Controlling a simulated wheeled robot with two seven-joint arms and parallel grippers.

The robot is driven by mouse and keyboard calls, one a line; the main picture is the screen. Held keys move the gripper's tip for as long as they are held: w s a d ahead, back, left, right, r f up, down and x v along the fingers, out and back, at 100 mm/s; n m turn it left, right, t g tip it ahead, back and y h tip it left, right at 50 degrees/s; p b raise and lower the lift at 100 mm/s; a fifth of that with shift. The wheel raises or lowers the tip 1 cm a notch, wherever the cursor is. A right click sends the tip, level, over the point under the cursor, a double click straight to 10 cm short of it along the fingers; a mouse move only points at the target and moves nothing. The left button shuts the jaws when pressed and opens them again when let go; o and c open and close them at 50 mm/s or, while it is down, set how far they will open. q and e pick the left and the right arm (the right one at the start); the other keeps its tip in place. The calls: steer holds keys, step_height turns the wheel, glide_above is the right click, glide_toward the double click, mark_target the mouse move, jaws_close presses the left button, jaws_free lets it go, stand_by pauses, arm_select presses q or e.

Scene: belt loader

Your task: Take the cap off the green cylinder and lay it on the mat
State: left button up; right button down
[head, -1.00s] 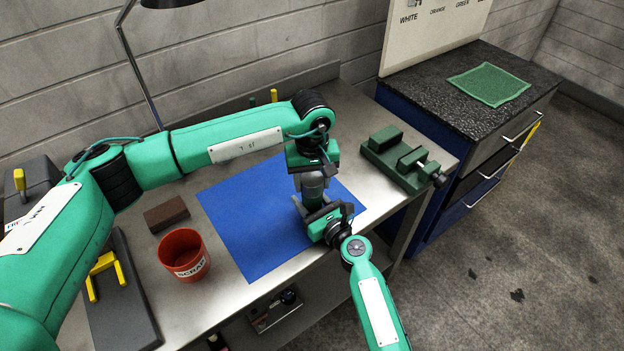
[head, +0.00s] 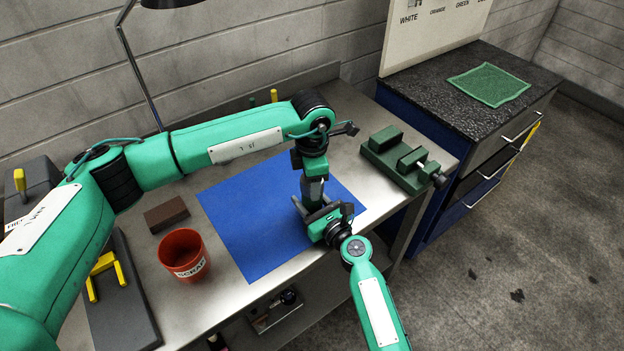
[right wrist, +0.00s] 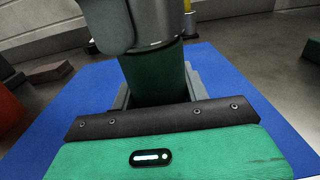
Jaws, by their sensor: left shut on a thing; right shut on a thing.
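The green cylinder (right wrist: 155,78) stands upright over the blue mat, with a grey cap (right wrist: 158,28) on top in the right wrist view. My right gripper (head: 312,209) is shut around the cylinder's lower part from the front. Its grey fingers show on both sides of the cylinder in the right wrist view. My left gripper (head: 314,186) points down from above and is shut on the cap. Its finger partly hides the cap. I cannot tell whether the cap is loose. The blue mat (head: 245,225) lies flat on the bench, its left part bare.
A red scrap bin (head: 184,255) and a brown block (head: 166,214) stand left of the mat. A green vise (head: 400,160) is on the right. A lamp (head: 140,75) stands behind.

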arm_select(q)
steer(key=n, duration=0.6)
steer(key=shift+n, duration=0.3)
arm_select(e)
steer(key=shift+f, duration=0.1)
arm_select(q)
steer(key=n, duration=0.4)
steer(key=shift+n, duration=0.3)
steer(key=n, duration=0.4)
steer(key=shift+n, duration=0.3)
steer(key=n, duration=0.4)
steer(key=shift+n, duration=0.4)
steer(key=shift+r, duration=0.2)
steer(key=shift+r, duration=0.95)
